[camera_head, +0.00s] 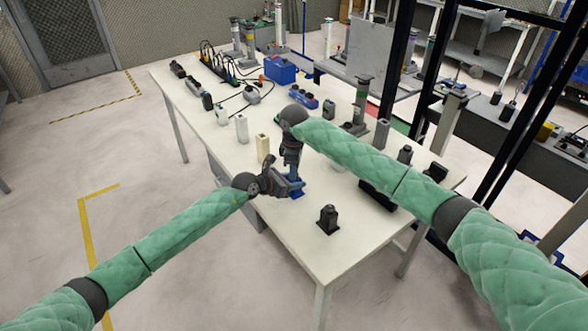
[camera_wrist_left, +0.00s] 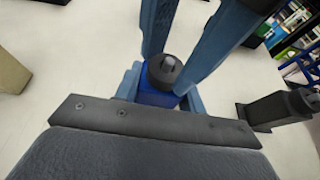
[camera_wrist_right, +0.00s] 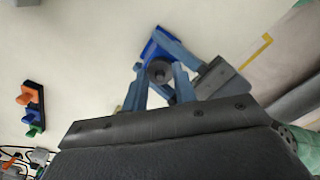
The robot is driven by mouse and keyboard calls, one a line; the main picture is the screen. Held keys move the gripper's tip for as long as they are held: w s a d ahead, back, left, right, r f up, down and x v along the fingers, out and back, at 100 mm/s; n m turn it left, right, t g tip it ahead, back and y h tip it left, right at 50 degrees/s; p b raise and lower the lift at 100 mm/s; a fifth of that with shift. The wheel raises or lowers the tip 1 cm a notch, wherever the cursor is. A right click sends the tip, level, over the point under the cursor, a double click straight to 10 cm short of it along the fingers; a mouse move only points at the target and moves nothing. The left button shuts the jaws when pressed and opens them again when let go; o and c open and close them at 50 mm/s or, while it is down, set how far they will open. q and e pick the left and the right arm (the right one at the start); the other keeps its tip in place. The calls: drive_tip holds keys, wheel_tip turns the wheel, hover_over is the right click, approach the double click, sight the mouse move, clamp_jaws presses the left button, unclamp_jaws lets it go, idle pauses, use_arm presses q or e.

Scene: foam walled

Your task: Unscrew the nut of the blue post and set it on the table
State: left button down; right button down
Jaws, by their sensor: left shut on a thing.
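The blue post (camera_wrist_left: 155,94) stands on the table, with a dark round nut (camera_wrist_left: 165,70) on top and a grey stud tip showing at its centre. My left gripper (camera_head: 297,187) is shut on the blue post from the side, below the nut. My right gripper (camera_head: 291,168) comes down from above. Its two blue-grey fingers are apart, one on either side of the nut, which also shows between them in the right wrist view (camera_wrist_right: 159,71). I see no clear grip on the nut. In the head view the grippers hide most of the post.
The white table (camera_head: 285,235) has bare room at its near left end. A black block (camera_head: 328,219) stands to the right of the post. A cream block (camera_head: 263,148) and a grey block (camera_head: 241,128) stand behind it. Cables and other parts fill the far end.

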drive_tip(key=n, duration=0.3)
drive_tip(key=shift+w+d, duration=0.1)
drive_tip(key=n, duration=0.4)
drive_tip(key=shift+r+n, duration=0.1)
drive_tip(key=shift+n, duration=0.2)
drive_tip(key=n, duration=0.9)
drive_tip(key=c, duration=1.1)
unclamp_jaws()
